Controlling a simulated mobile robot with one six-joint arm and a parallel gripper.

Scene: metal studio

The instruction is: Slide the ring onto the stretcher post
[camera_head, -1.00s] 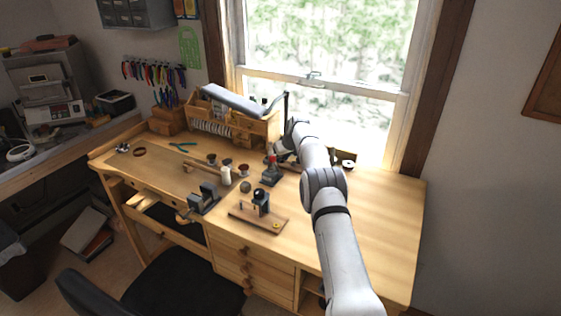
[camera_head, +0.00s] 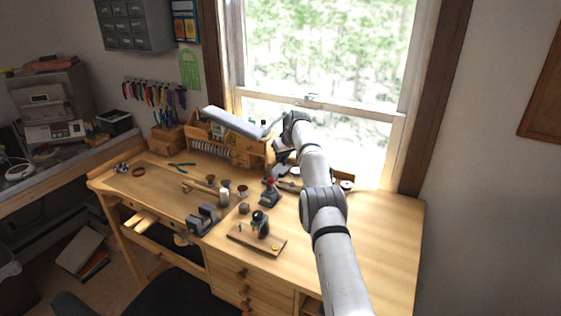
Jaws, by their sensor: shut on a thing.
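My gripper (camera_head: 281,156) is at the far side of the workbench, in front of the desk organiser. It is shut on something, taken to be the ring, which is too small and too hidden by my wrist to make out. A dark upright tool with a red top (camera_head: 268,192) stands on the bench just below and left of my gripper in the picture. Nearer the front is a dark post-like tool (camera_head: 260,222) on a wooden board (camera_head: 265,243). I cannot tell for sure which is the stretcher post. My gripper is apart from both.
A grey vise (camera_head: 203,219) sits at the bench's front edge. Small pots and a pale cylinder (camera_head: 223,197) stand mid-bench. A wooden organiser (camera_head: 243,154) with a grey lamp (camera_head: 234,123) stands behind. The bench's right side (camera_head: 385,235) is clear.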

